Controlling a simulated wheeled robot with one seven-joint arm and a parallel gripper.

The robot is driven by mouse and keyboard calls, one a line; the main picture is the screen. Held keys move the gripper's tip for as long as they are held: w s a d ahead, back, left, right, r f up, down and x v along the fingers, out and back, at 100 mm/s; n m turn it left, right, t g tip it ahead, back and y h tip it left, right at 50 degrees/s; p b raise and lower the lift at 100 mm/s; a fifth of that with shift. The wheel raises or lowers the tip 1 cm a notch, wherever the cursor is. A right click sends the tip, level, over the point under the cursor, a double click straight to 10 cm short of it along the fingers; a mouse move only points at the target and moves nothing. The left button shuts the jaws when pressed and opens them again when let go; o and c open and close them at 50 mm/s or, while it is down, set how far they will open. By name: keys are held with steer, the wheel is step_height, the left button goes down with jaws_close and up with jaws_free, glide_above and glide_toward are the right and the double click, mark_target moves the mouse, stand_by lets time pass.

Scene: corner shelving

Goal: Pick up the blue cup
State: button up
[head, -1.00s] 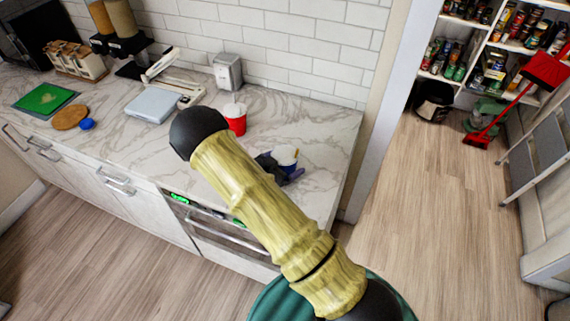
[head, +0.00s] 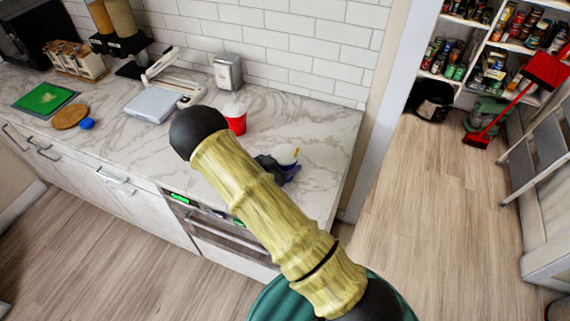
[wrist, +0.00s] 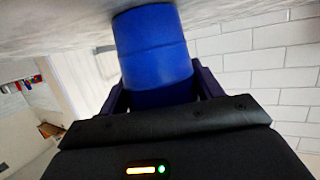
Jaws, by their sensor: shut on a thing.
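The blue cup (wrist: 153,48) is upright in the picture of the wrist view, held between the two dark fingers of my gripper (wrist: 160,88). The fingers press on its opposite sides. I cannot tell whether the cup's base is touching the counter.
A metal dispenser (head: 228,72) stands against the tiled wall. The counter right of my gripper is clear.

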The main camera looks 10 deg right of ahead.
steer(key=shift+r, duration=0.15)
step_height(320, 180, up, 10)
steer(key=b, duration=0.2)
steer(key=shift+d+f, duration=0.1)
steer(key=shift+f, duration=0.1)
stand_by(0.6)
